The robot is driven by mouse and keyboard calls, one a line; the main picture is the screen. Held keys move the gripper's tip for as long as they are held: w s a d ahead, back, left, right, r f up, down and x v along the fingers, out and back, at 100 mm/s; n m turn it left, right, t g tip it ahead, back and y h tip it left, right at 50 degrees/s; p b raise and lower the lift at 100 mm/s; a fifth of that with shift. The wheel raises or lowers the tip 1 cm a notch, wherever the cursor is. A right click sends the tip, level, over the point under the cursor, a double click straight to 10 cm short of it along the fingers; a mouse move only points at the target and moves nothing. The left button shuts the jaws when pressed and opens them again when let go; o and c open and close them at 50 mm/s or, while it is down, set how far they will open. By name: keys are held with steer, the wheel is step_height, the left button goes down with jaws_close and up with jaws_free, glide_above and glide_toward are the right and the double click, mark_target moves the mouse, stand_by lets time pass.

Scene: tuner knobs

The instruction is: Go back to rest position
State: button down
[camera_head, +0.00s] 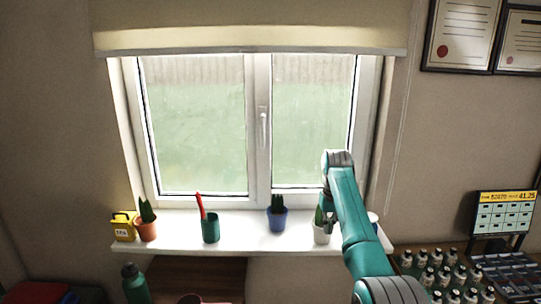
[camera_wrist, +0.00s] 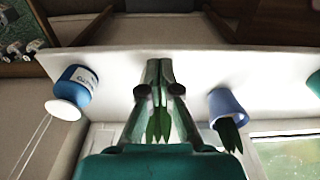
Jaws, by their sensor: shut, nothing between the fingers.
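My gripper (camera_wrist: 159,64) is shut with its two fingers together, and nothing shows between them. In the wrist view the fingers reach over the white windowsill (camera_wrist: 200,62), and green leaves (camera_wrist: 158,126) show behind them. In the head view my teal arm reaches up to the right part of the sill (camera_head: 250,240). My gripper (camera_head: 328,216) hangs there, small and partly hidden, close to a plant in a white pot (camera_head: 321,234). I cannot tell whether it touches the plant.
A blue pot with a plant (camera_head: 277,220) and a blue-and-white container (camera_wrist: 75,88) stand on either side of my gripper. A green pot with a red item (camera_head: 210,228), an orange pot (camera_head: 147,230) and a yellow box (camera_head: 123,227) stand left. Several small bottles (camera_head: 440,272) stand lower right.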

steer(key=s+f+t, duration=0.2)
steer(key=s+f, duration=0.2)
steer(key=f, duration=1)
steer(key=s+f+t, duration=0.1)
steer(key=s+f, duration=0.2)
steer(key=f, duration=1.1)
steer(key=s+f+t, duration=0.2)
steer(key=s+f, duration=0.6)
steer(key=s, duration=0.3)
steer(key=s+f+t, duration=0.2)
steer(key=s+f, duration=0.5)
steer(key=s, duration=0.4)
steer(key=s+r+t, duration=0.2)
steer(key=s+r, duration=0.1)
steer(key=s, duration=1)
steer(key=s+r+t, duration=0.2)
steer(key=s+r, duration=0.2)
steer(key=s, duration=0.9)
steer(key=s+r+t, duration=0.1)
steer(key=s+r, duration=0.7)
steer(key=r, duration=0.3)
steer(key=s+r+t, duration=0.2)
steer(key=s+r, duration=0.5)
steer(key=r, duration=0.5)
steer(key=shift+s, duration=0.35)
